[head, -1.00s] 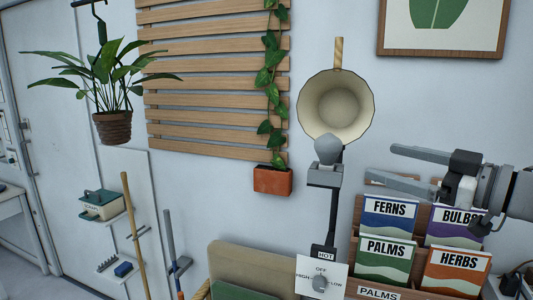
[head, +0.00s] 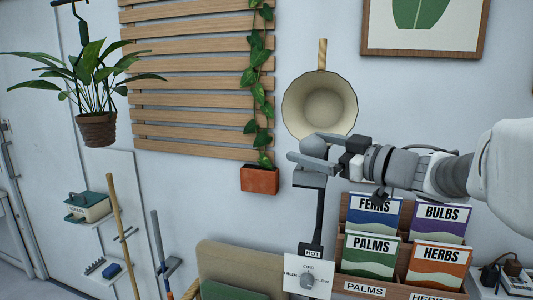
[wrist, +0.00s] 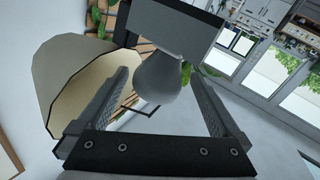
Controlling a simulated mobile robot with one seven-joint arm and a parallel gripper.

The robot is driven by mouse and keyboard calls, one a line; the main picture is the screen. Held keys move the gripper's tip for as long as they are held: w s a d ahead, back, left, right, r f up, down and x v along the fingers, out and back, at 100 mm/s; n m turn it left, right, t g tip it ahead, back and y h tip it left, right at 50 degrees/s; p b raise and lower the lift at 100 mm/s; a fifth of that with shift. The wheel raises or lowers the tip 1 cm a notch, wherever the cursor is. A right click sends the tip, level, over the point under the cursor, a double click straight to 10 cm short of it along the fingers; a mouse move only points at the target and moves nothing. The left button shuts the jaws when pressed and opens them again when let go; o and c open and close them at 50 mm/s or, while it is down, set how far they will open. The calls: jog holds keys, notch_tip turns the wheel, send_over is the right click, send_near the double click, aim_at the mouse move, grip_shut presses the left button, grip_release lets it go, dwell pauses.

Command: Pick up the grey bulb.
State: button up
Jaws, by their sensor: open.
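The grey bulb (head: 313,146) sits on top of a grey block-shaped holder (head: 309,179) on a dark post, in front of the cream lamp shade (head: 320,104) on the wall. My gripper (head: 313,152) reaches in from the right, level with the bulb. In the wrist view the bulb (wrist: 158,75) shows between the two fingers of my gripper (wrist: 163,92), with its base against the grey holder (wrist: 172,30). The fingers are open, with gaps visible on both sides of the bulb. In the head view the fingers partly cover the bulb's lower right side.
The cream shade also stands close to one finger in the wrist view (wrist: 70,82). Below my arm is a rack with seed packets, including palms (head: 370,255) and herbs (head: 437,264). A dial plate (head: 308,277) marked HOT is under the post. A terracotta pot (head: 259,179) hangs to the left.

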jog(key=x, duration=0.4)
jog(key=shift+w+d, duration=0.1)
jog(key=shift+d, duration=0.05)
jog(key=c, duration=1.4)
